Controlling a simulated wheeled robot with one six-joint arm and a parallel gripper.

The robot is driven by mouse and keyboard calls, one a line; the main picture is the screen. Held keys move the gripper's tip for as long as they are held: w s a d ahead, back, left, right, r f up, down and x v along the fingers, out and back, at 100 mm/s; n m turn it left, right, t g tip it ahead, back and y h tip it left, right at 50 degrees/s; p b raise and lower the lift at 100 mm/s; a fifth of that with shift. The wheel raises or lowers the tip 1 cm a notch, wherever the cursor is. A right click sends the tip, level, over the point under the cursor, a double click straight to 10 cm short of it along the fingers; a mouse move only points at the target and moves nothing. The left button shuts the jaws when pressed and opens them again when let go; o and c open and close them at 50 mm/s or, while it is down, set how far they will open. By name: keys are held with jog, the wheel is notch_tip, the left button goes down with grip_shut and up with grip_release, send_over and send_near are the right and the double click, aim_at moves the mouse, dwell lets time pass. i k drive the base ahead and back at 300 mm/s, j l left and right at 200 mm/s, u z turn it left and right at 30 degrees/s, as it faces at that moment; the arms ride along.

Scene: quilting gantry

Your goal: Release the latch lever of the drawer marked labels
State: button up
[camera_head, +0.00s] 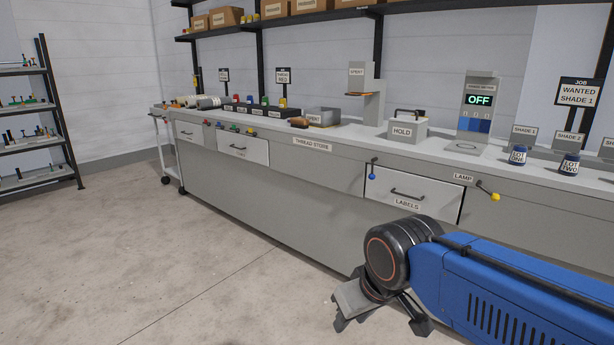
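The drawer marked labels (440,201) is a pale front with a dark outline, a dark bar handle and a LABELS tag, set in the bench front right of centre. It looks closed. A small lever with a blue knob (372,176) hangs down at the drawer's upper left edge. My gripper (381,325) is at the bottom of the picture, low in front of the bench and apart from the drawer and lever. Its fingers are spread and point down, with nothing seen between them. My blue arm reaches in from the lower right.
A lever with a yellow knob (495,197) by a LAMP tag sticks out right of the drawer. The bench top (345,133) carries a HOLD box (403,132), an OFF display unit (479,88) and spools (518,156). Open floor (190,270) lies left.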

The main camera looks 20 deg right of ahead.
aim_at(371, 177)
jog(key=i+j+z, duration=0.25)
jog(key=z, duration=0.15)
jog(key=i+j+z, duration=0.6)
jog(key=j+z, duration=0.15)
jog(key=i+j+z, duration=0.15)
jog(key=j+z, duration=0.25)
jog(key=j, duration=0.2)
